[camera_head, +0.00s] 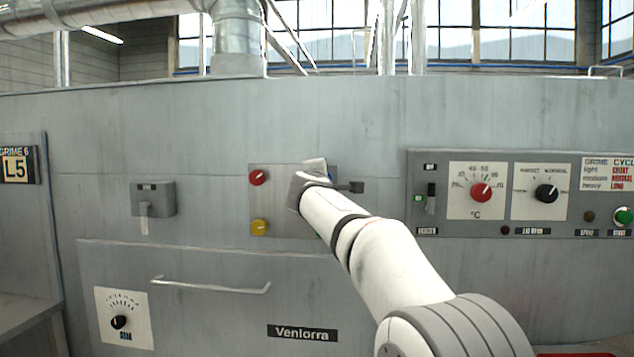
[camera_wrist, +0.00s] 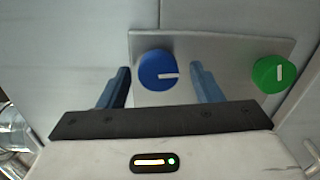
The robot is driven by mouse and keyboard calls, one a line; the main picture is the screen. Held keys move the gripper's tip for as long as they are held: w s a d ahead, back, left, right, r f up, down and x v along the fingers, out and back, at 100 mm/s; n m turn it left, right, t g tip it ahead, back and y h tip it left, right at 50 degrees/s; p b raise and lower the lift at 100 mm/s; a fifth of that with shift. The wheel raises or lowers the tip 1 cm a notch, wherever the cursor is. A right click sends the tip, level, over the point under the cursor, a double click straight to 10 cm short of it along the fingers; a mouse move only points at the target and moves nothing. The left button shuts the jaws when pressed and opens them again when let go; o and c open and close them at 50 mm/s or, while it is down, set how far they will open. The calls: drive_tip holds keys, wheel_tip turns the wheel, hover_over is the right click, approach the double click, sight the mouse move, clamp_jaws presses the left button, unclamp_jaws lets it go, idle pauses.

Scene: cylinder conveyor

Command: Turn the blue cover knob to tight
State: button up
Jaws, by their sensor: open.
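The blue cover knob (camera_wrist: 158,71) is round with a white pointer line, on a grey plate (camera_wrist: 215,45) in the wrist view. Its pointer line lies roughly level, towards the right of that view. My gripper (camera_wrist: 160,80) is open, with one blue-grey finger on each side of the blue knob and a gap showing on both sides. I cannot tell how far the fingertips are from the plate. In the head view my gripper (camera_head: 320,185) is in front of the knob plate (camera_head: 285,232) and hides the blue knob.
A green knob (camera_wrist: 270,74) sits right of the blue one in the wrist view. In the head view a red knob (camera_head: 258,177) and a yellow knob (camera_head: 260,227) are on the plate's left side. A control panel (camera_head: 520,165) is to the right, and a drawer handle (camera_head: 212,288) sticks out below.

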drive_tip(key=s+b, duration=0.2)
drive_tip(key=s, duration=0.5)
drive_tip(key=shift+s+a, duration=0.15)
drive_tip(key=shift+s, duration=0.25)
drive_tip(key=s+d+f+m+g+h+p, duration=0.1)
drive_tip(key=s+d+f+m+g+p, duration=0.4)
drive_tip(key=d, duration=0.4)
drive_tip(key=s+d+f+m+g+h+p, duration=0.2)
drive_tip(key=s+d+f+m+p, duration=0.15)
drive_tip(key=s+d+p, duration=0.45)
drive_tip(key=s+d+f+m+g+y+p, duration=0.1)
drive_tip(key=s+d+f+m+g+p, duration=0.1)
drive_tip(key=s, duration=1.1)
drive_tip(key=s+d+f+m+g+y+p, duration=0.2)
drive_tip(key=s+f+m+g+p, duration=0.3)
drive_tip(key=s+f+m, duration=0.3)
drive_tip(key=s+d+f+g, duration=0.1)
drive_tip(key=s+f, duration=0.1)
drive_tip(key=s, duration=0.2)
drive_tip(key=shift+s+f+y, duration=0.2)
drive_tip(key=shift+s+y, duration=0.1)
drive_tip(key=shift+s, duration=0.1)
